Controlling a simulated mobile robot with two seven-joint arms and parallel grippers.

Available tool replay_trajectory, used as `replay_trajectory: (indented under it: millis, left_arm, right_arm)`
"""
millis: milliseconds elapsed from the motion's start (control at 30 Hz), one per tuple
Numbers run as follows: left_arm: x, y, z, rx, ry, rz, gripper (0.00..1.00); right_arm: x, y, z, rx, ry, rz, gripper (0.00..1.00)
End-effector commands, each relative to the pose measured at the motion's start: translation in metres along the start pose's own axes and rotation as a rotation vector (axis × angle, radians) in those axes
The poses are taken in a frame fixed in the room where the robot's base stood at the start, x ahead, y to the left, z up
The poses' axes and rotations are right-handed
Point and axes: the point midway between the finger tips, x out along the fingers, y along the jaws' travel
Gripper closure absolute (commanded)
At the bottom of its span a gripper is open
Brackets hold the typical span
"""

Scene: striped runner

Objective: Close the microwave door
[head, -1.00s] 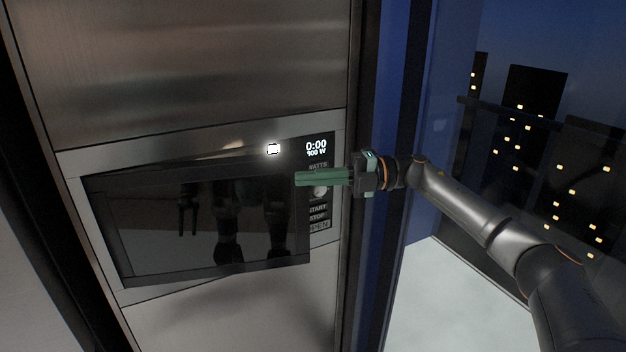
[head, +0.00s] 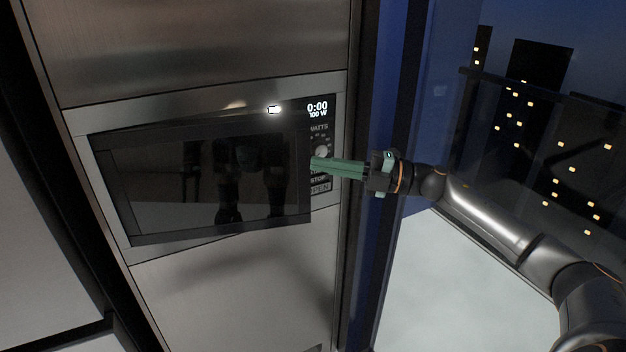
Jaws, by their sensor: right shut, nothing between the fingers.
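The microwave (head: 200,112) is built into a steel cabinet front. Its dark glass door (head: 165,185) is slightly ajar: its lower edge and right side stand out of line with the frame. The control panel (head: 319,130) at its right shows 0:00 and 100 W. My right gripper (head: 313,164) comes in from the right with its green fingers together and empty. The fingertips are at the door's right edge, in front of the panel, hiding part of its buttons; I cannot tell whether they touch the door. My left gripper is not in view, apart from dark arm shapes reflected in the door glass.
Steel panels lie above and below (head: 240,290) the microwave. A dark blue upright (head: 385,90) stands right of the cabinet, close to my right gripper. Beyond it is a window (head: 540,110) with lit buildings. The space in front of the door looks clear.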

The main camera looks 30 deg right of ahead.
Motion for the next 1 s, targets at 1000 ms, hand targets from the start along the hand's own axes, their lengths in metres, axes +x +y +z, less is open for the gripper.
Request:
replay_trajectory:
  millis: [1000]
  left_arm:
    - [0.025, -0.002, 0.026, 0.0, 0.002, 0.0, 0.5]
  right_arm:
    - [-0.071, -0.062, -0.009, -0.072, -0.438, -0.102, 1.0]
